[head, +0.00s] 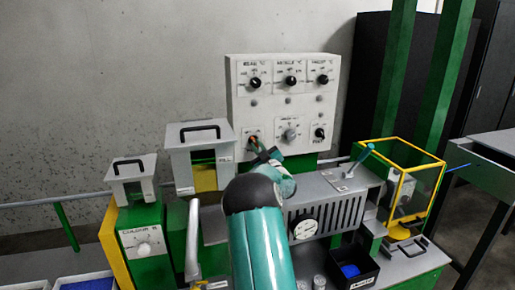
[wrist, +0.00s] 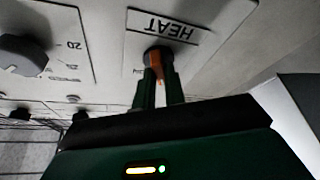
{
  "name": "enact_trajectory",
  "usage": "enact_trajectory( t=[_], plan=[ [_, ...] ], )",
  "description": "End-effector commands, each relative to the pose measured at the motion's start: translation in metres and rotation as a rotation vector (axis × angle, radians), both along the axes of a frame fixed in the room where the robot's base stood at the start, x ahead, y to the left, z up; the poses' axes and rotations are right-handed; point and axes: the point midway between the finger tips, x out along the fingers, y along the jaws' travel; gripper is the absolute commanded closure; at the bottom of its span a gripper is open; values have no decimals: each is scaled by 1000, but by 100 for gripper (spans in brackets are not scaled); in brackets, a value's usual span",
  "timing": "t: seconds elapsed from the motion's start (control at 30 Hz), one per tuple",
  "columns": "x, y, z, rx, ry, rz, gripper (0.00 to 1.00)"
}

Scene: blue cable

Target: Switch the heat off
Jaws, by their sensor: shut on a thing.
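The heat switch (wrist: 157,58) is a dark round knob with an orange bar, under a label reading HEAT in the wrist view. It is on the lower left of the white control panel (head: 269,105) in the head view. My gripper (wrist: 158,82) has its two fingers closed on the orange bar of the knob. In the head view my gripper (head: 258,148) reaches the panel's lower left, and my arm partly hides that area. The exact angle of the switch is hard to tell behind the fingers.
Other knobs sit on the panel: a top row including a black knob (head: 290,81), a grey lower-middle knob (head: 290,134) and a black lower-right knob (head: 320,133). A grey lidded box (head: 199,135) stands left. A yellow-framed guard (head: 408,143) stands right.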

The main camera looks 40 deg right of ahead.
Motion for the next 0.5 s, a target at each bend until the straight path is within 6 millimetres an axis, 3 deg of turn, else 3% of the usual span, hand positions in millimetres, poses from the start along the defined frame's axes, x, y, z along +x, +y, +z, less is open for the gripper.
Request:
enact_trajectory(
  t=[0.47,0.5],
  plan=[
    [0,0,0,-18,11,0,100],
    [0,0,0,-18,11,0,86]
  ],
)
